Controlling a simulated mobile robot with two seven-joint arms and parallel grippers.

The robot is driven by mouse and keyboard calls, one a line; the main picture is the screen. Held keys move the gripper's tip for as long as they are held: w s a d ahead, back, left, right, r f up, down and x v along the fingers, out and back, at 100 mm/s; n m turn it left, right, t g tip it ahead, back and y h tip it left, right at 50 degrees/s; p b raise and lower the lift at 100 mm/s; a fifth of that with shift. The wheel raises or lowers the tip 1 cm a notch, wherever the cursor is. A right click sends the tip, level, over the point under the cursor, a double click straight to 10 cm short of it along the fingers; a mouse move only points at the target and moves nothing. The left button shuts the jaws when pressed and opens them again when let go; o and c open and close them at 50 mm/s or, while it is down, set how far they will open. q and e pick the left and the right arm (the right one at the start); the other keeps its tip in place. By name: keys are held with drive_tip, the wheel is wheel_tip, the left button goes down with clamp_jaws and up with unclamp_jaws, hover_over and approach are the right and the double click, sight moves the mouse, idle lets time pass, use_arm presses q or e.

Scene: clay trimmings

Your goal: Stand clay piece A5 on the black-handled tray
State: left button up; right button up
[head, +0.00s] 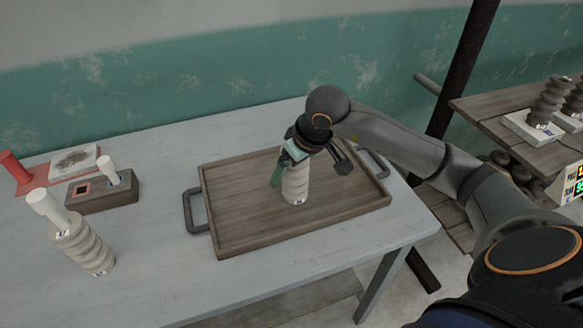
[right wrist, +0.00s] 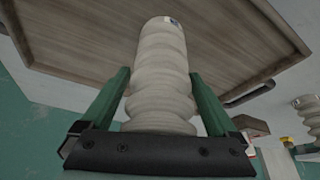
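A pale, ribbed clay piece (head: 295,186) stands upright on the brown wooden tray (head: 235,235), right of its middle. The tag near its foot is too small to read, so I cannot tell if it is A5. My right gripper (head: 285,165) reaches over it from above. In the right wrist view the green fingers (right wrist: 160,85) lie on both sides of the clay piece (right wrist: 160,60), with narrow gaps beside it, and look open. The tray's dark handle (head: 194,211) shows at its left; the far one is partly behind my arm. My left gripper is out of view.
Another pale ribbed piece (head: 88,248) with a white knob stands at the table's left front. A wooden block (head: 100,195) and a red-handled tool (head: 15,172) lie behind it. A side table (head: 490,112) at right holds dark ribbed pieces. The tray's left half is clear.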

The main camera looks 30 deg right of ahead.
drive_tip(key=shift+o, duration=0.2)
drive_tip(key=shift+r, duration=0.45)
drive_tip(key=p+v, duration=0.1)
drive_tip(key=v, duration=1)
drive_tip(key=shift+s+r, duration=0.2)
drive_tip(key=shift+s, duration=0.05)
